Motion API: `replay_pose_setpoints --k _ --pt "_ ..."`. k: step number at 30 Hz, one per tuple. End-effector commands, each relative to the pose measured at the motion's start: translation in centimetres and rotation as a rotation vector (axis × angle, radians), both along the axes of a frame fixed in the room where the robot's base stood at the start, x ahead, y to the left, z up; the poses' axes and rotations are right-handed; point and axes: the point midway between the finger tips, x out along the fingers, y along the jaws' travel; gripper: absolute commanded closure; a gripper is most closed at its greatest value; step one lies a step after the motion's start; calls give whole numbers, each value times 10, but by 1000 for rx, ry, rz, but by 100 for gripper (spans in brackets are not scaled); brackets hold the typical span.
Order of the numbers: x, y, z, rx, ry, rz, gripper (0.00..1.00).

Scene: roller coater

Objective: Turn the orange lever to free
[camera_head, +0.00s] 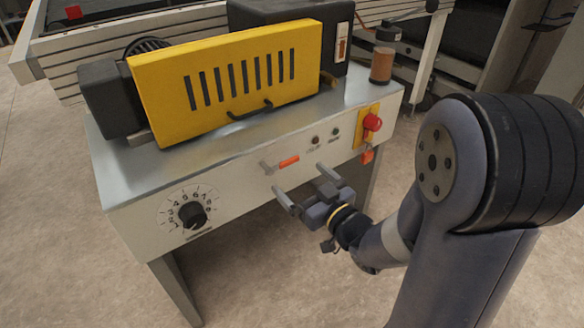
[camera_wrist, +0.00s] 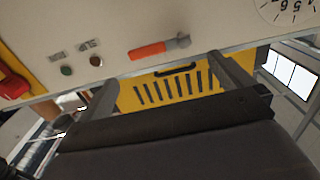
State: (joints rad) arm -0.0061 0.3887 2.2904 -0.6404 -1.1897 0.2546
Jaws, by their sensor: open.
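The orange lever (camera_head: 289,161) is on the pale front panel of the machine. Its grey pivot is at its left end, and the orange handle points right, slightly upward. In the wrist view, which looks upside down, the orange lever (camera_wrist: 148,51) shows with its grey pivot on the right. My gripper (camera_head: 303,182) is in front of the panel, just below and to the right of the lever in the head view. Its two fingers are wide apart with nothing between them. In the wrist view the fingers of my gripper (camera_wrist: 162,73) reach toward the panel, and the lever appears beyond and between them, apparently untouched.
A numbered dial (camera_head: 192,214) is left on the panel. A red emergency knob (camera_head: 372,122) on a yellow plate is at the right, with an orange-red tag (camera_head: 367,155) below. A yellow slotted guard (camera_head: 230,80) stands on top.

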Motion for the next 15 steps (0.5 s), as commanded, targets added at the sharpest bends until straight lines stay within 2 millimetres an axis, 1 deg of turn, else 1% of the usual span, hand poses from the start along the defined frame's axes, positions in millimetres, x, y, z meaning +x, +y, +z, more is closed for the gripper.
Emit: replay_pose_setpoints --k 1,4,6,10,15 --pt "-8 -8 1 -1 1 -6 0" --pt "-23 -16 1 -1 2 -4 0" --pt "-29 -21 1 -1 0 -3 0" --pt "-37 -26 0 -2 -1 -2 0" --pt "-42 -28 0 0 -1 -1 0"
